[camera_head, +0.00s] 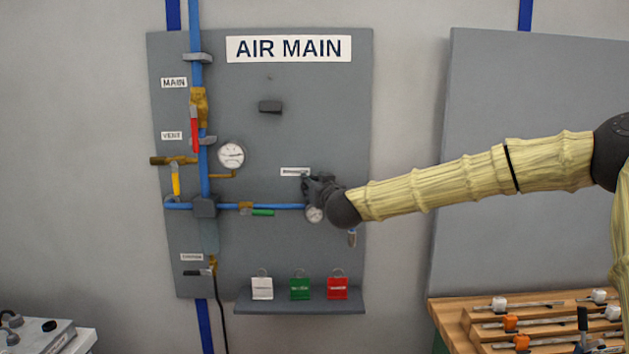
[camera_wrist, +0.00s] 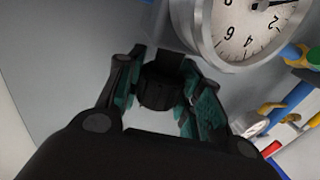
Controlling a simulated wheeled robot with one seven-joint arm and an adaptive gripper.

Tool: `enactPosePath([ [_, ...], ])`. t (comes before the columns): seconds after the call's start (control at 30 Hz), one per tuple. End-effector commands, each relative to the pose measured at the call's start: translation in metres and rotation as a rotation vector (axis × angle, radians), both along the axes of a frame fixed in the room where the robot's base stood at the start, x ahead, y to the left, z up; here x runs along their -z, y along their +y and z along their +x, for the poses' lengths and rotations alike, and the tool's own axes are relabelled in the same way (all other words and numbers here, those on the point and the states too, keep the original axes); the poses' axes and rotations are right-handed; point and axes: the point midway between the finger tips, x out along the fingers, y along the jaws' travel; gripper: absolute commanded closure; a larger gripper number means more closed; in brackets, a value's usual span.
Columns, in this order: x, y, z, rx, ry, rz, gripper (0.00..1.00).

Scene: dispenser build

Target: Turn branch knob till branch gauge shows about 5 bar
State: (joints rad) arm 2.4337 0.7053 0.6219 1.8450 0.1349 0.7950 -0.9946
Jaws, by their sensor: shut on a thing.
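My gripper (camera_head: 312,186) is at the right end of the blue branch pipe on the grey panel. In the wrist view, my gripper (camera_wrist: 168,82) has its teal-lined fingers on either side of the black branch knob (camera_wrist: 157,94) and is shut on it. The branch gauge (camera_wrist: 243,30), white with black digits, is right beside the knob in the wrist view and is cut off by the top edge. Part of its dark needle shows near that edge, but I cannot tell the reading. In the head view, the branch gauge (camera_head: 314,214) is partly covered by my gripper.
A larger gauge (camera_head: 231,154), a red-handled valve (camera_head: 195,130), a yellow handle (camera_head: 176,181) and a green handle (camera_head: 263,212) lie to the left. White, green and red tags stand on a shelf (camera_head: 300,306) below. The upper panel is mostly clear.

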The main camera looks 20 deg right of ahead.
Motion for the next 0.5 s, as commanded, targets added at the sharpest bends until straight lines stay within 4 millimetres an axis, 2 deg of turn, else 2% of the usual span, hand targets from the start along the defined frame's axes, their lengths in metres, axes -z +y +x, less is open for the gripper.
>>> enactPosePath([
  [0.5,-0.0045,0.0005,0.001,0.306,-0.004,-0.004,0.88],
])
